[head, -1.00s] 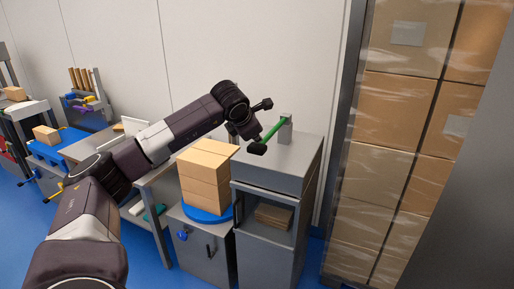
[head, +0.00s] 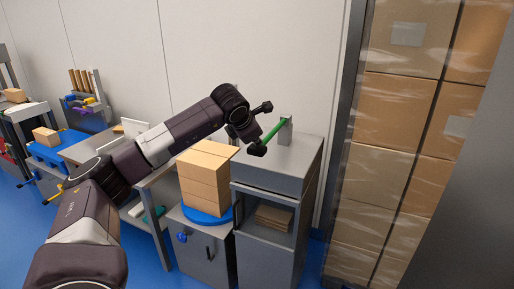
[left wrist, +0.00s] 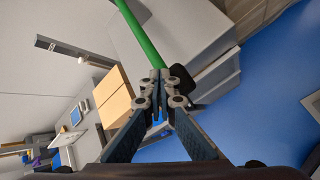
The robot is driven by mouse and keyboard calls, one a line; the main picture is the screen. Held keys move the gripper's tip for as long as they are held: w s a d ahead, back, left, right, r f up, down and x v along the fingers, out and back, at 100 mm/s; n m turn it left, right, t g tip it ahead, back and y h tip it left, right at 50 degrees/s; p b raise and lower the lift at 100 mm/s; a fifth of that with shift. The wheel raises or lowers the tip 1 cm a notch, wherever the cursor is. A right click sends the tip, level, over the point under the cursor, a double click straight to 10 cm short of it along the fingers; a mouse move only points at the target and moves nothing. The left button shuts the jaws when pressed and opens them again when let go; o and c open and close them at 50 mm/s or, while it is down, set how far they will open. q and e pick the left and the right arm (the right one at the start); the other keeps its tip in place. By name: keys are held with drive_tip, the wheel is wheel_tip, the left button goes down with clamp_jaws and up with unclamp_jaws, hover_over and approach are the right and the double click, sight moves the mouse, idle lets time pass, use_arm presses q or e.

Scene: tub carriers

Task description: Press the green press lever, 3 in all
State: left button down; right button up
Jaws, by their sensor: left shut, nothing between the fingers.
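The green press lever (head: 273,132) slants down to the left from a grey post (head: 286,131) on top of a grey cabinet press (head: 285,160). It ends in a black knob (head: 257,151). My left gripper (head: 252,142) is shut and empty, right at the knob end. In the left wrist view the green lever (left wrist: 141,35) comes down from the top to my shut fingertips (left wrist: 163,76), with the black knob (left wrist: 183,80) just right of them. I cannot tell whether they touch. My right gripper is not in view.
A stack of cardboard boxes (head: 205,180) stands on a blue round plate (head: 208,217) left of the press. Flat brown pieces (head: 273,216) lie in the press's open bay. Wrapped cartons (head: 385,130) stand close on the right. Other workbenches stand at the left.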

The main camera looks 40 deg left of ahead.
sight(255, 150)
use_arm(q)
drive_tip(key=shift+f+b, duration=1.8)
drive_tip(key=shift+f, duration=0.5)
idle(1.4)
idle(0.5)
drive_tip(key=shift+r+p, duration=2.15)
drive_tip(key=shift+r, duration=0.85)
wheel_tip(255, 150, up, 5)
drive_tip(key=p, duration=0.4)
